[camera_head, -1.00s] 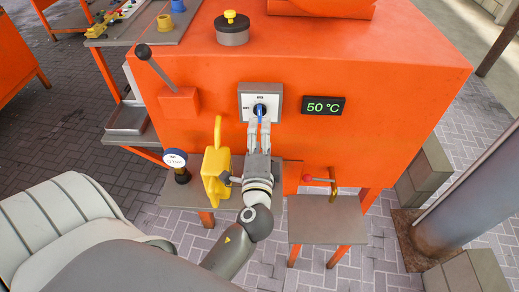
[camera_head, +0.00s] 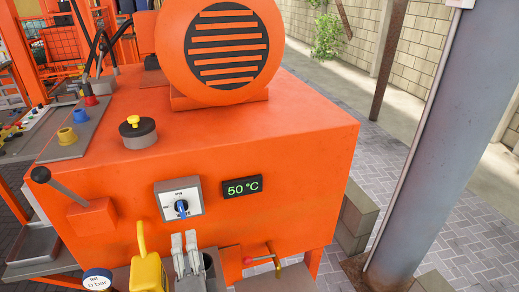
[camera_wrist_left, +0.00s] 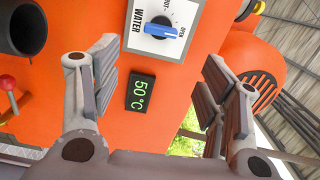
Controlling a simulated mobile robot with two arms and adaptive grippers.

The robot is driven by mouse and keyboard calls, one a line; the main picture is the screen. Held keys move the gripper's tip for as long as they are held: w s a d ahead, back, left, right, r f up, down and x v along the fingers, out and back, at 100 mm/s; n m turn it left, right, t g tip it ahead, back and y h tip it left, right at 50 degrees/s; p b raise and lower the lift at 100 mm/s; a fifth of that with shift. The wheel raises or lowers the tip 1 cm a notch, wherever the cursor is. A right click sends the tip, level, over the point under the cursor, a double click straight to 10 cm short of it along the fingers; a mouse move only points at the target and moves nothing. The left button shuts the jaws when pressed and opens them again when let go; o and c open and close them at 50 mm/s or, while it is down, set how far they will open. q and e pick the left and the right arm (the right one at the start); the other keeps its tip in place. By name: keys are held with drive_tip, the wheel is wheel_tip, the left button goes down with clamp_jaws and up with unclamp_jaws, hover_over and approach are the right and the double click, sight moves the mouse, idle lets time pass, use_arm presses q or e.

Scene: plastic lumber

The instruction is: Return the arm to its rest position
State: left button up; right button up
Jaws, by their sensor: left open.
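My left gripper (camera_head: 184,240) is in the lower middle of the head view, with its fingertips below the blue valve knob (camera_head: 181,207). The knob sits on a white plate (camera_head: 167,195) on the front of the orange machine (camera_head: 125,235). In the left wrist view, the knob (camera_wrist_left: 163,26) appears beyond the left gripper's fingers (camera_wrist_left: 161,68). These fingers are spread apart with nothing between them. The rest of my left arm is cut off by the bottom of the head view. My right gripper is not in view.
A display (camera_head: 243,187) reads 50 °C beside the knob plate. A yellow handle (camera_head: 146,270) stands close left of the gripper, with a gauge (camera_head: 97,281) further left. A red-tipped lever (camera_head: 262,259) is to the right. A grey column (camera_head: 425,150) stands further right.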

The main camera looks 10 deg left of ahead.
use_arm(q)
drive_tip(key=s+a+f+n+g+h, duration=0.35)
drive_tip(key=s+f+n+g, duration=0.3)
drive_tip(key=f, duration=0.35)
drive_tip(key=s+d+f+n+g+h, duration=0.3)
drive_tip(key=s+d+f+g+h, duration=0.3)
drive_tip(key=s+d, duration=0.35)
wheel_tip(320, 180, down, 26)
drive_tip(key=s, duration=0.2)
drive_tip(key=s+a+f+g, duration=0.1)
drive_tip(key=s+a+f, duration=0.1)
drive_tip(key=s+f, duration=0.6)
drive_tip(key=s+a+f+g, duration=0.1)
drive_tip(key=s+f, duration=0.7)
drive_tip(key=shift+s+a+m, duration=0.15)
drive_tip(key=shift+a+m, duration=0.2)
drive_tip(key=shift+a, duration=0.05)
